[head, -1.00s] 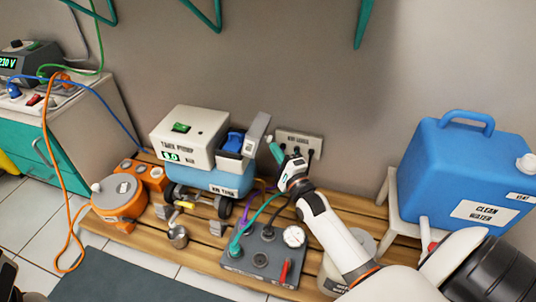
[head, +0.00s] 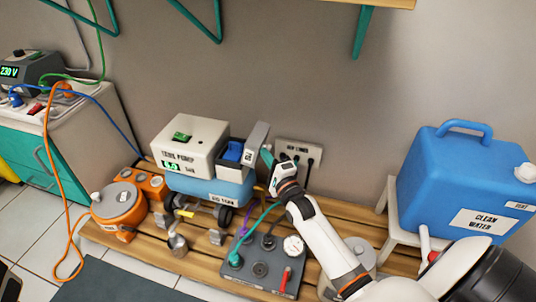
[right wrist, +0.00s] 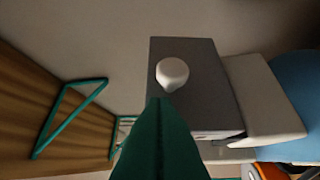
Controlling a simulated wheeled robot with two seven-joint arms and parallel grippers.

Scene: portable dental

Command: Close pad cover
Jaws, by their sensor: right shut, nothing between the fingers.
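The pad cover (head: 257,139) is a grey flap standing raised at the right side of a small dark box (head: 226,157) with a blue pad (head: 233,151) inside. The box is beside the white tank pump unit (head: 184,142). My right gripper (head: 267,157) is shut and empty, with its green tips close to the right side of the cover. In the right wrist view the grey cover (right wrist: 205,90) bears a white knob (right wrist: 172,73), and a green finger (right wrist: 160,140) lies in front of its lower left part. I cannot tell whether they touch.
The blue tank (head: 215,188) is under the pump. A wall socket (head: 299,151) is behind my right gripper. A grey control box (head: 262,266) with hoses is below, and a blue clean water canister (head: 462,185) stands at the right. Green brackets hang above.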

